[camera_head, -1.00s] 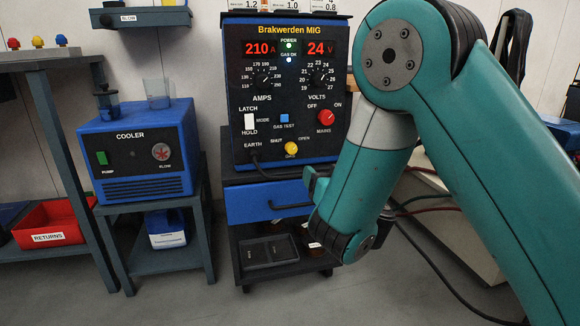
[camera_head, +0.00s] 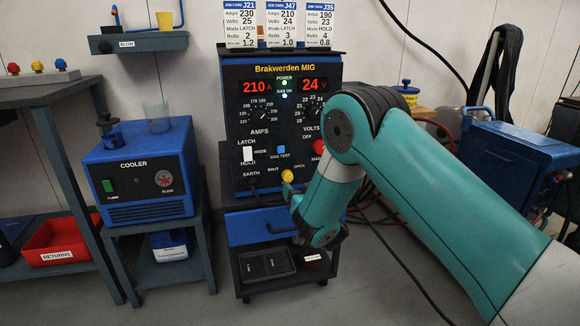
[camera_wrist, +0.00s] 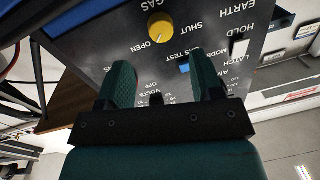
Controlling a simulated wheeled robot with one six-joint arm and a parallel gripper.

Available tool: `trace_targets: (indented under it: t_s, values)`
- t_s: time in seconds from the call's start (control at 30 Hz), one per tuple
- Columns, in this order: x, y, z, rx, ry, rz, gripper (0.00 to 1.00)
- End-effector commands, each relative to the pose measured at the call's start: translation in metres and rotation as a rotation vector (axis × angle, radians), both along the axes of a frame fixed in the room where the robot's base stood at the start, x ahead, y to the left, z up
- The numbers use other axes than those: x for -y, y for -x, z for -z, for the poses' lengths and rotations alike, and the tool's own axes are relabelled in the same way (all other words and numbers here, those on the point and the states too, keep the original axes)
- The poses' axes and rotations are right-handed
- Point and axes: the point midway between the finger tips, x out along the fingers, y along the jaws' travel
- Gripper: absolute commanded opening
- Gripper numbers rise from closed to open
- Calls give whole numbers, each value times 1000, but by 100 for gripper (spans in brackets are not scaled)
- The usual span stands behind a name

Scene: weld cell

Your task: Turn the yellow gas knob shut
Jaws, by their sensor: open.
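The yellow gas knob (camera_head: 287,176) is on the lower front panel of the Brakwerden MIG welder (camera_head: 235,125), between the SHUT and OPEN labels. In the wrist view the knob (camera_wrist: 160,25) lies just beyond my fingertips, roughly centred between them, and is not touched. A pale mark on it appears to point toward OPEN. My gripper (camera_wrist: 159,62) is open and empty, with its two green fingers apart. In the head view my gripper (camera_head: 296,203) is just below and right of the knob, partly hidden by my wrist. The GAS ON lamp (camera_head: 285,95) is lit.
The MAINS knob (camera_head: 319,147) is partly covered by my arm. The blue gas test button (camera_head: 281,149) and mode switch (camera_head: 248,153) sit above the gas knob. A blue drawer (camera_head: 252,228) is below. The cooler (camera_head: 137,170) stands left.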

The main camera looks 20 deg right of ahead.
Motion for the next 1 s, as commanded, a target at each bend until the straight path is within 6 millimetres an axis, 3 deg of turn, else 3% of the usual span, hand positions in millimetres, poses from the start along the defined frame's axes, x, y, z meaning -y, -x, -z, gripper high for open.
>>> trace_targets:
  t_s: [0.07, 0.43, 0.87, 1.0]
  values:
    - [0, -11, -7, 2, -3, 1, 60]
    - [-5, -60, 1, 2, -1, 1, 60]
    - [-7, -70, 0, 0, 1, -3, 60]
    - [-7, -70, 0, 0, 1, -3, 30]
